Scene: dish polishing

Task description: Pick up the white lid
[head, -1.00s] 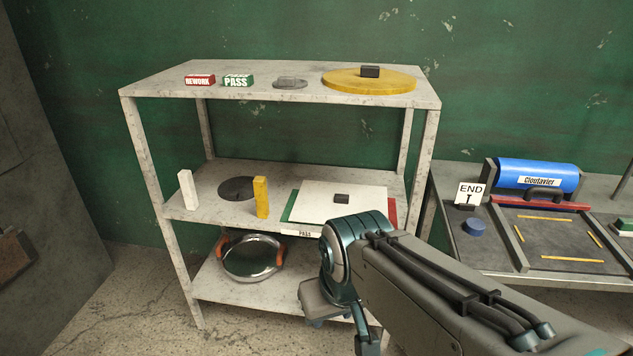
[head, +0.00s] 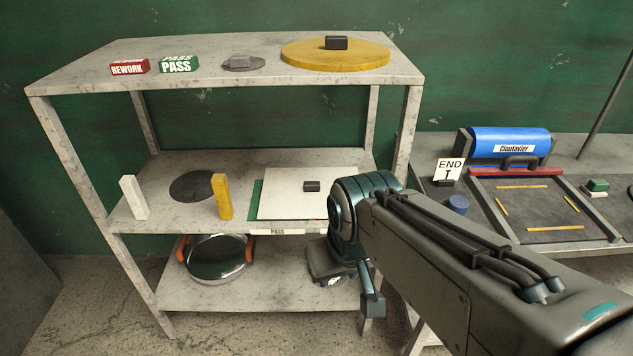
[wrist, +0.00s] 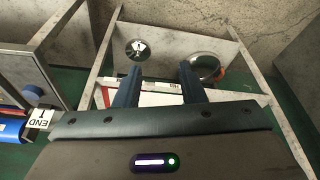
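The white lid (head: 285,205) is a flat square plate with a small black knob. It lies on the middle shelf, over a green panel (head: 255,210) at its left. My arm hides its right end in the head view. In the wrist view a pale part of the lid (wrist: 155,99) seems to show between the fingers, mostly hidden by my gripper. My gripper (wrist: 160,68) has its two fingers apart with nothing held between them.
The shelf unit (head: 90,85) has a yellow disc (head: 300,58) on top. A white block (head: 133,198) and yellow block (head: 222,197) stand left of the lid. A pot (head: 215,262) sits below. A bench with a blue cylinder (head: 515,143) is at right.

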